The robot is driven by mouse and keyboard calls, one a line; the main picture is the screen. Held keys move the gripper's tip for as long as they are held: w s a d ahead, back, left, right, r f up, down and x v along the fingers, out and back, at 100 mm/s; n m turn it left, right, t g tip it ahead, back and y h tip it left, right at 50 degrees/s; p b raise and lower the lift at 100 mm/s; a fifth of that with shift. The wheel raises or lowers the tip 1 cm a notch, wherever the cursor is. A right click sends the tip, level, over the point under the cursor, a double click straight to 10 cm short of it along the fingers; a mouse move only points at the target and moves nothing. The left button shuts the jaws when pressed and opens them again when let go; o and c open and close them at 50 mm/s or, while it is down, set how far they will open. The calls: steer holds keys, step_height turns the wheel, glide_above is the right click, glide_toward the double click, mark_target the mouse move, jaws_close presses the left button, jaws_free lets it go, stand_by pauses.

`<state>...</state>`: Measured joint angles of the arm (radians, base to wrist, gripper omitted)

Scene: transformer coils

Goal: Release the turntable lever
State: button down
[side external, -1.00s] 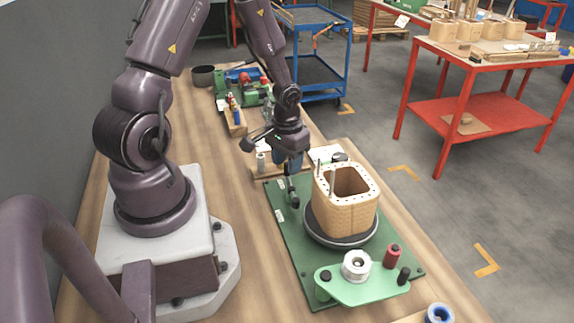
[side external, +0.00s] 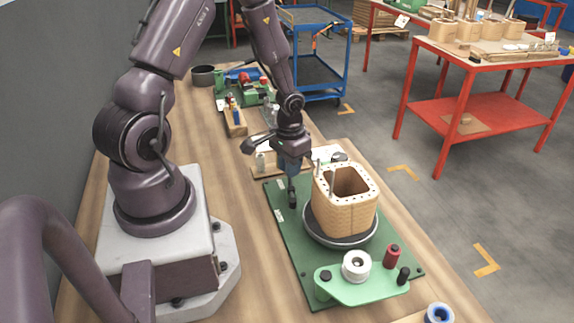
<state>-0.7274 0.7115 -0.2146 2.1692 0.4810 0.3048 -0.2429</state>
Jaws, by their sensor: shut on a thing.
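The turntable (side external: 317,232) is a dark round disc with a light rim on a green base plate (side external: 291,248). A tan square coil former (side external: 345,208) with a row of holes round its top stands upright on it. The lever (side external: 292,200) is a small dark upright piece on the plate, left of the turntable. My gripper (side external: 292,182) points down over the lever and is shut on its top. The fingertips are small here and partly merge with the dark lever.
A blue-and-white roll (side external: 438,313) lies at the front right. Bare wood is free left of the plate.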

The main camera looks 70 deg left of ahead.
steer(key=shift+w+d+m, duration=0.1)
steer(key=shift+w+m, duration=0.15)
steer(key=shift+m, duration=0.35)
steer(key=c, duration=1.1)
jaws_free()
step_height(320, 180, up, 13)
